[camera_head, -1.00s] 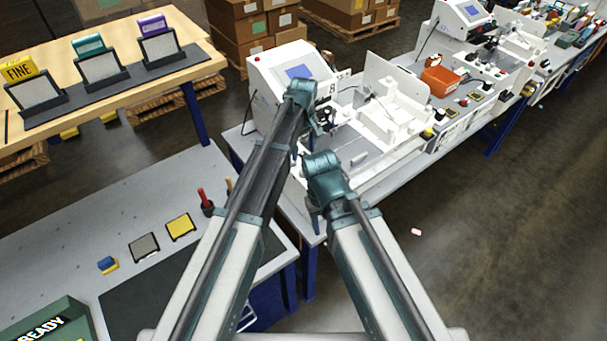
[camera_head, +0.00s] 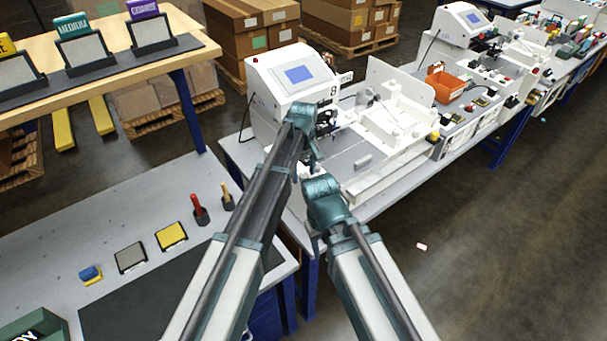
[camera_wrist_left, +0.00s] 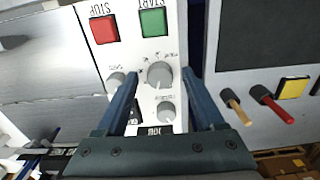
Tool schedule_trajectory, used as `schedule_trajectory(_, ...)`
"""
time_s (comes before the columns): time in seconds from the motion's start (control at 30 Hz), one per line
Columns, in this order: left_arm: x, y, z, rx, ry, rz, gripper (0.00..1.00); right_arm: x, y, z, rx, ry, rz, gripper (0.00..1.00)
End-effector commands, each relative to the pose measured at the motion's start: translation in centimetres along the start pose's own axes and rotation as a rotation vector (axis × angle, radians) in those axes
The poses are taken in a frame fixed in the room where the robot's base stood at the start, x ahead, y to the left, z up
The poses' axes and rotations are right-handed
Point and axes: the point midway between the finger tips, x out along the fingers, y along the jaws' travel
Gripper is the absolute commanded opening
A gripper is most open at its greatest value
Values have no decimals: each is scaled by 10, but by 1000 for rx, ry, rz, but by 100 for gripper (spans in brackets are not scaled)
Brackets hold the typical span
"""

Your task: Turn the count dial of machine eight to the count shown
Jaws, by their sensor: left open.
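Machine eight (camera_head: 270,85) is a white unit with a blue screen and an 8 on its side. In the left wrist view its control panel appears upside down, with a red STOP button (camera_wrist_left: 104,29) and a green START button (camera_wrist_left: 153,22). A large grey dial (camera_wrist_left: 160,74) lies between the fingertips of my open left gripper (camera_wrist_left: 162,76). A smaller dial (camera_wrist_left: 164,111) sits below it and another dial (camera_wrist_left: 117,80) at left is partly behind a finger. The dial labels are too small to read surely. My right wrist hangs nearer; its fingers are mostly hidden.
A grey bench at left holds a yellow pad (camera_head: 171,236), a grey pad (camera_head: 131,257), a red-handled tool (camera_head: 199,208) and a wooden-handled tool (camera_head: 227,197). An orange bin (camera_head: 446,86) stands on the machine bench at right.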

Motion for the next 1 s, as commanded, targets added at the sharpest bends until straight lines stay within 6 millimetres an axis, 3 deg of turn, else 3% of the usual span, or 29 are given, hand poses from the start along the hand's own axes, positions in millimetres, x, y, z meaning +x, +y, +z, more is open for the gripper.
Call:
schedule_trajectory(0.07, 0, 0, 0, 0, 0, 0, 65, 0, 0, 0, 0, 0, 0, 50)
schedule_trajectory(0.43, 0, 0, 0, 0, 0, 0, 0, 0, 0, 0, 0, 0, 0, 50)
schedule_trajectory(0.77, 0, 0, 0, 31, 0, 0, 0, 0, 0, 0, 0, 0, 0, 50)
schedule_trajectory(1.0, 0, 0, 0, 169, 0, 0, 0, 0, 0, 0, 0, 0, 0, 50)
